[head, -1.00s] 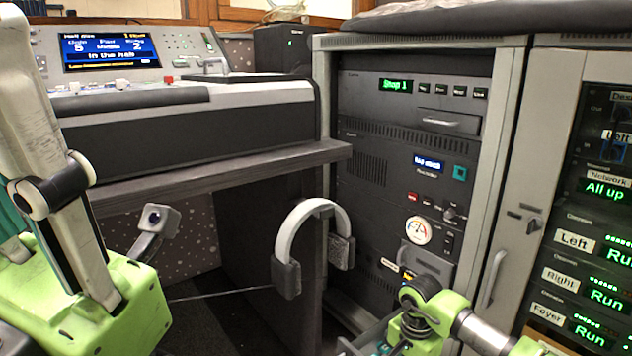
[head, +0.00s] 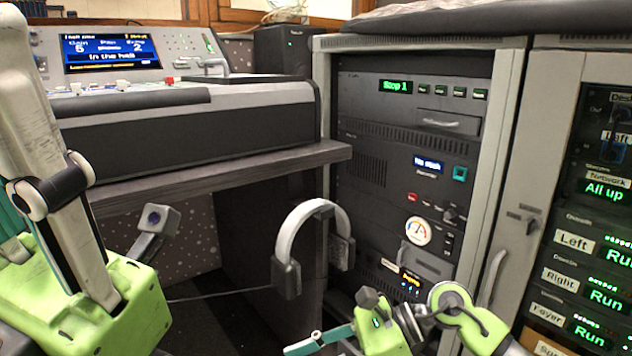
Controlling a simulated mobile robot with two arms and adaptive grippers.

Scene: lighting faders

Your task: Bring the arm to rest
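My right arm (head: 470,318), green and grey, shows at the bottom right in front of the rack. The part at its left end is cut by the lower edge, and no pair of fingertips can be made out there. My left arm (head: 85,290) stands folded at the left edge, its green link low and its pale link upright. The fingers of my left gripper are not visible. Neither arm is seen touching the rack or the desk.
A rack (head: 405,135) with lit displays stands ahead, beside a second rack (head: 600,235) at right. Headphones (head: 315,215) hang at the desk's (head: 215,170) end. A lighting console (head: 120,60) with a screen sits on the desk. Dark floor shows below.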

